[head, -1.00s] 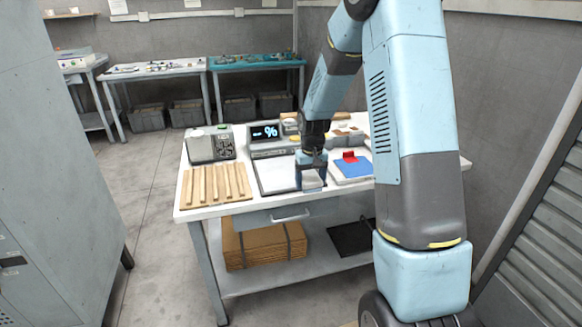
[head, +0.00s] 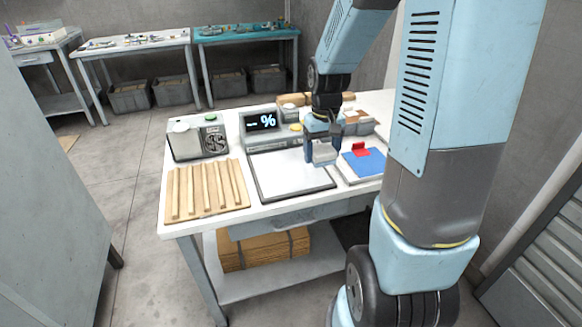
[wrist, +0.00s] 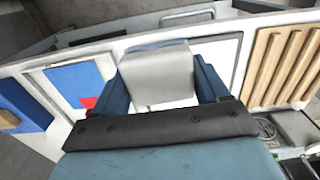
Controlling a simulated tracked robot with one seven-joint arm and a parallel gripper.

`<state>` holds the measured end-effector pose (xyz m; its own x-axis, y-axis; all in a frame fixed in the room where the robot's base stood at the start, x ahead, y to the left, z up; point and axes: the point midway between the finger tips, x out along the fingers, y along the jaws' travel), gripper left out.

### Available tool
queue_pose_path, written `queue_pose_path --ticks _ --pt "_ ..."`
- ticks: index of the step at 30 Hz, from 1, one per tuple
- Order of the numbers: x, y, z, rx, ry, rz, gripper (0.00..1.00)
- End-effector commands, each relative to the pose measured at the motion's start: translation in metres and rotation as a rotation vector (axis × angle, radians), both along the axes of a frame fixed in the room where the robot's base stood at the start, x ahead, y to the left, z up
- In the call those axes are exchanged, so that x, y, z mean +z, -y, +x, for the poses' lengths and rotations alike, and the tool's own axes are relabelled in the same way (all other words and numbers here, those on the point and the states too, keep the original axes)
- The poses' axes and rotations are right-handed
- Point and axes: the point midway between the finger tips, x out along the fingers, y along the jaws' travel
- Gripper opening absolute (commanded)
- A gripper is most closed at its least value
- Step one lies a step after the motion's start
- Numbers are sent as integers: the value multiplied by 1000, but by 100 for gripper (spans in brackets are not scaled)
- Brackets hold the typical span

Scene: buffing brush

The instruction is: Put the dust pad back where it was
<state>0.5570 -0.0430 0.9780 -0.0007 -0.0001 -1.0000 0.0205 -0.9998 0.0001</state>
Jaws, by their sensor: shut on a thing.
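My gripper (head: 322,158) is above the worktable, by the right edge of a white panel in a dark frame (head: 288,175). It is shut on a pale grey block, which I take for the dust pad (head: 325,151). In the wrist view the grey pad (wrist: 158,75) sits between the blue fingers of my gripper (wrist: 164,92). Its underside is hidden, and I cannot tell whether it touches the panel. A blue sheet on a white base (head: 364,164) with a red block (head: 359,149) on it lies just right of my gripper.
A ribbed wooden board (head: 205,190) lies at the table's left. A grey box with a green button (head: 197,138) and a display unit (head: 262,123) stand behind. Small wooden blocks (head: 356,118) are at the back right. The table's front edge (head: 245,222) is near.

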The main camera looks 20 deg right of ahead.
Motion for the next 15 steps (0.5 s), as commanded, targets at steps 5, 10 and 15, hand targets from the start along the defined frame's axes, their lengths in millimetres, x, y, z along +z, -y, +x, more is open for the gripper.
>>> queue_pose_path --ticks 5,10,15 --pt "-14 -5 25 -11 -2 1 46" --pt "-27 -14 52 -18 -3 1 46" --pt "-41 -25 79 -20 -2 1 46"
